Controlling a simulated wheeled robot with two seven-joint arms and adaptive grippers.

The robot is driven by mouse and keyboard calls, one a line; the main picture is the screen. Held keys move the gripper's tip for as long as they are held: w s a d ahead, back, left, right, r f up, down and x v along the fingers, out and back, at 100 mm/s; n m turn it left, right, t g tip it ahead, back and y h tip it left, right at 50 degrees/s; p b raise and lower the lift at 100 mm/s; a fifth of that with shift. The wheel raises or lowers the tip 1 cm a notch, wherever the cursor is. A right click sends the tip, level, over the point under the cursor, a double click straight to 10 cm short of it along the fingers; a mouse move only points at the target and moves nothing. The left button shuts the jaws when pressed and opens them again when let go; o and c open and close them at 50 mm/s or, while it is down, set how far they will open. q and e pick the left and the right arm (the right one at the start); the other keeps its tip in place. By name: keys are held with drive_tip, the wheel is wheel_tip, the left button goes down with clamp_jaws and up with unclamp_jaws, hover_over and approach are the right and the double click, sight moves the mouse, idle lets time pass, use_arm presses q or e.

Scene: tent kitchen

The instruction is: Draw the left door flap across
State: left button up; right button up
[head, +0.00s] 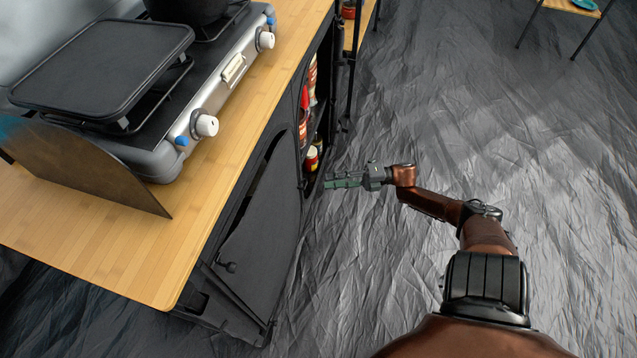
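The left door flap (262,237) is a dark grey panel on the front of the low cabinet under the wooden counter. It hangs over the left compartment, with a dark curved gap along its upper left edge. A small dark knob or pull (228,266) shows near its lower left. My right gripper (328,182) is to the right of the flap, by the open shelf section, with its greenish fingers pointing left toward the cabinet. Nothing is visibly held, and I cannot tell how far the fingers are apart. My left gripper is not in view.
The wooden counter (120,255) carries a two-burner stove (205,105) with a black griddle (105,65) and a dark pot (190,8). Bottles and cans (312,158) stand on the open shelves. The crinkled grey floor (440,110) is clear to the right. A small table (572,6) stands far right.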

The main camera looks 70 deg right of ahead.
drive_tip(key=v, duration=0.5)
drive_tip(key=shift+s, duration=0.1)
idle(0.4)
